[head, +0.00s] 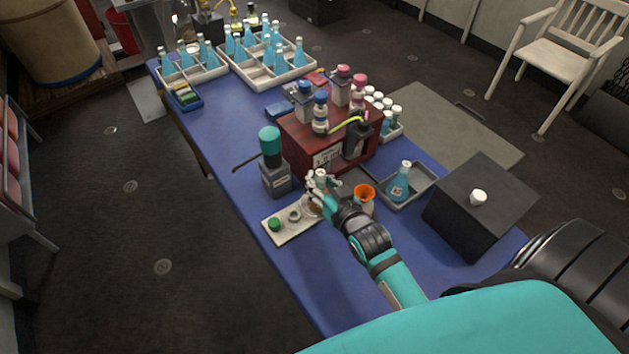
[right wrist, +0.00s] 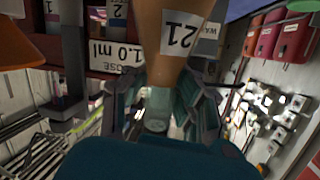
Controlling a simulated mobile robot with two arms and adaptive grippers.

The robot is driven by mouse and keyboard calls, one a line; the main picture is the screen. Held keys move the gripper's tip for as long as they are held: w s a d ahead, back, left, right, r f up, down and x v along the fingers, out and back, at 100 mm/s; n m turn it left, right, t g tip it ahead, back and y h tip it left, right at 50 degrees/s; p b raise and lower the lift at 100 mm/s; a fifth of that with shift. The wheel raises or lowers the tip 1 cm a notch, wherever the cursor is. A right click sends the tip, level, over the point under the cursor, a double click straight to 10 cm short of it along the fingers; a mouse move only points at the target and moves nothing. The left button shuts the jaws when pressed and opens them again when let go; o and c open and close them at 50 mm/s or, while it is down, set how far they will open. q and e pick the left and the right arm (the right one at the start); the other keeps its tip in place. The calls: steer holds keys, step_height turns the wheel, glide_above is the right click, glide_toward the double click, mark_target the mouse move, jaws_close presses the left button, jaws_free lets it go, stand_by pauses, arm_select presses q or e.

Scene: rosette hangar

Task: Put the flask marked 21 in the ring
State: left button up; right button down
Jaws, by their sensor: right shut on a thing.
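The flask marked 21 shows large in the right wrist view (right wrist: 180,38), brownish orange with a white label that reads upside down. In the head view its brownish body (head: 312,208) shows partly below the gripper. My right gripper (head: 322,188) is shut on it; the fingers show on both sides of the flask in the wrist view (right wrist: 160,100). The flask is at the right end of a pale strip (head: 288,234); I cannot tell whether it touches it. A small grey ring (head: 294,215) sits on this strip, left of the flask. My left gripper is not in view.
A green knob (head: 274,223) is on the strip's left end. A teal-topped grey bottle (head: 271,150) stands behind. An orange funnel (head: 364,192), a grey tray (head: 425,182) with a blue flask (head: 400,183) and a dark box (head: 480,215) stand right. A red-brown stand (head: 300,135) is behind.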

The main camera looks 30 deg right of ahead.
steer(key=shift+x, duration=0.9)
steer(key=shift+w+f, duration=0.2)
steer(key=shift+f, duration=0.4)
steer(key=shift+w+f, duration=0.2)
steer(key=shift+f, duration=0.4)
steer(key=shift+s+f, duration=0.1)
steer(key=shift+f, duration=0.55)
steer(key=c, duration=1.7)
jaws_free()
steer(key=shift+f, duration=0.15)
steer(key=o, duration=0.7)
steer(key=shift+r, duration=0.25)
steer(key=v, duration=1.2)
steer(key=shift+r, duration=0.1)
